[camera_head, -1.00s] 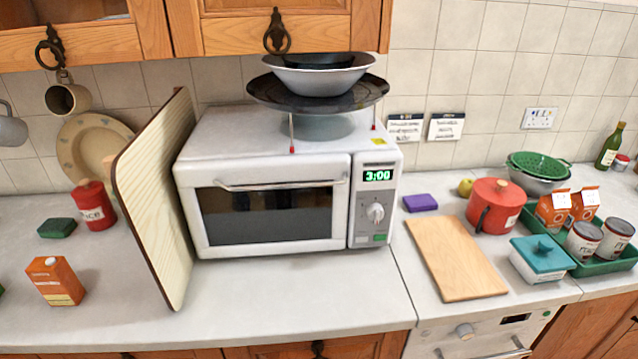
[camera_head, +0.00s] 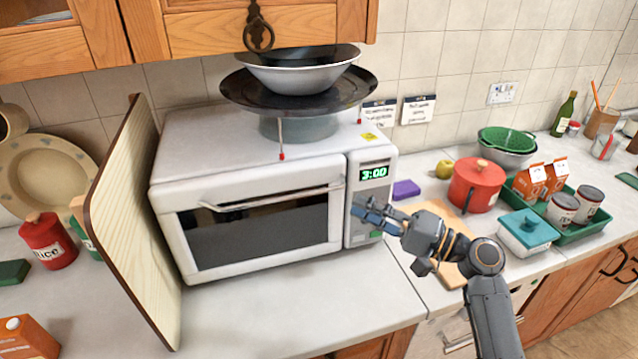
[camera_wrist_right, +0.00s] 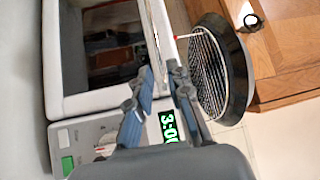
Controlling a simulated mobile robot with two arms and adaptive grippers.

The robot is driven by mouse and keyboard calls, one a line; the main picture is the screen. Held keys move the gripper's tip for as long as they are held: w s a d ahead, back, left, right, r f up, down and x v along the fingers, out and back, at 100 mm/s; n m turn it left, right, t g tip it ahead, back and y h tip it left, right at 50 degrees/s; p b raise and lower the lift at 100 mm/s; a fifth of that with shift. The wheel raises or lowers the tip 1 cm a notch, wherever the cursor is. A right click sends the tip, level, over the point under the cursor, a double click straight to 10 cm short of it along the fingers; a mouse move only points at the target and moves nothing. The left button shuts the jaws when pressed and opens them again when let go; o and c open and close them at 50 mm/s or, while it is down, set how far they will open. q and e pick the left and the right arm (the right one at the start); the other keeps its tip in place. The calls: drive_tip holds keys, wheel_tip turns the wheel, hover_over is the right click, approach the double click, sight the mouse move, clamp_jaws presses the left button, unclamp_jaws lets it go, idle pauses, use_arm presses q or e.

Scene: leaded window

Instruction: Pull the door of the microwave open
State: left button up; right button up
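The white microwave (camera_head: 240,130) stands on the counter, its door (camera_head: 262,232) shut. The door has a dark window and a long metal handle (camera_head: 270,198) across its upper part. My right gripper (camera_head: 362,206) is in front of the control panel, to the right of the handle's right end, and covers the knob in the head view. In the right wrist view, its fingers (camera_wrist_right: 165,78) are apart with nothing held between them; the door window (camera_wrist_right: 110,40) and the control panel (camera_wrist_right: 85,140) lie beyond. My left gripper is not in view.
A wooden board (camera_head: 135,225) stands upright close to the microwave's left side. A dark pan (camera_head: 240,92) with a bowl (camera_head: 300,75) is on top. A cutting board (camera_head: 440,215) lies right, partly behind my arm. Counter in front of the microwave is clear.

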sight(319, 192)
drive_tip(key=p+x, duration=0.1)
drive_tip(key=x, duration=0.4)
drive_tip(key=shift+a+r, duration=0.1)
drive_tip(key=shift+r, duration=0.05)
drive_tip(key=p+x, duration=0.2)
drive_tip(key=x, duration=0.2)
drive_tip(key=shift+a, duration=0.25)
drive_tip(key=shift+w+a, duration=0.25)
clamp_jaws()
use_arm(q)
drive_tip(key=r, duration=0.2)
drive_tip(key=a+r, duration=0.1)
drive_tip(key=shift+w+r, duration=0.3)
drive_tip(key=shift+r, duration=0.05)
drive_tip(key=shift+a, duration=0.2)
